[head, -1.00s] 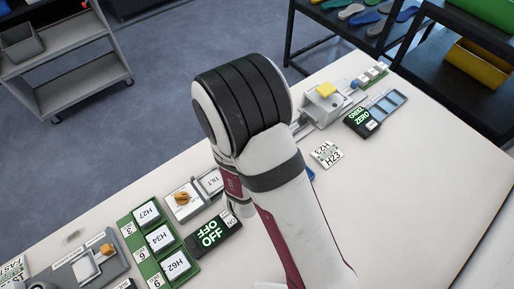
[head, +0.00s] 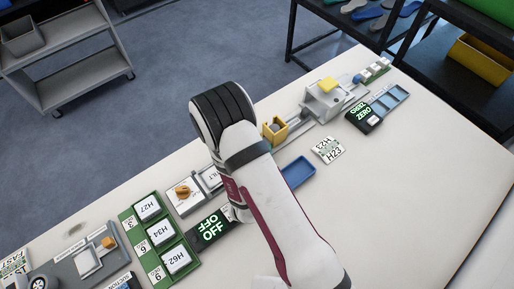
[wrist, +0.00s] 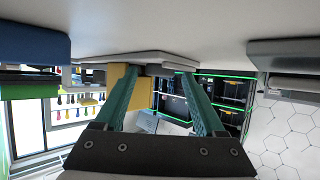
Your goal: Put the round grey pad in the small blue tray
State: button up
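The small blue tray (head: 297,172) lies empty on the white table, right of my arm in the head view. A blue block shape, likely this tray, shows at the upper left of the wrist view (wrist: 33,42). My gripper (wrist: 160,70) has two green fingers standing apart, with background showing between them. Grey surfaces lie behind the fingertips, and I cannot tell whether any of them is the pad. In the head view my arm hides the gripper. I cannot pick out the round grey pad with certainty in either view.
A yellow bracket (head: 275,130) stands beyond my arm, near a grey machine (head: 325,100). An H23 card (head: 328,150) lies right of the tray. The right foreground table is clear.

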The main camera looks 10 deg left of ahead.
jog(key=v, duration=0.7)
jog(key=shift+s+r, duration=0.1)
jog(key=shift+s, duration=0.1)
jog(key=m+g, duration=0.1)
jog(key=w+d+r+m+g, duration=0.1)
jog(key=m, duration=0.1)
jog(key=shift+w+d+r, duration=0.1)
jog(key=shift+w+r, duration=0.05)
jog(key=s+d+r+g+y, duration=0.1)
jog(key=s+d+r+g, duration=0.1)
jog(key=s+r+g, duration=0.2)
jog(key=s+d+r+m+g+y, duration=0.1)
jog(key=s+d+r+g, duration=0.2)
jog(key=s+r, duration=0.3)
notch_tip(320, 180, up, 2)
jog(key=shift+d+r+m+g, duration=0.1)
jog(key=shift+d+m+g, duration=0.25)
jog(key=shift+g, duration=0.25)
jog(key=shift+o, duration=0.7)
jog(key=s+d+r+g, duration=0.1)
jog(key=s+d+r, duration=0.1)
jog(key=s, duration=0.3)
jog(key=s+d+r+g, duration=0.1)
jog(key=s+d+r, duration=0.2)
jog(key=s, duration=0.3)
jog(key=shift+m+g, duration=0.4)
jog(key=shift+m, duration=0.05)
jog(key=shift+d, duration=0.1)
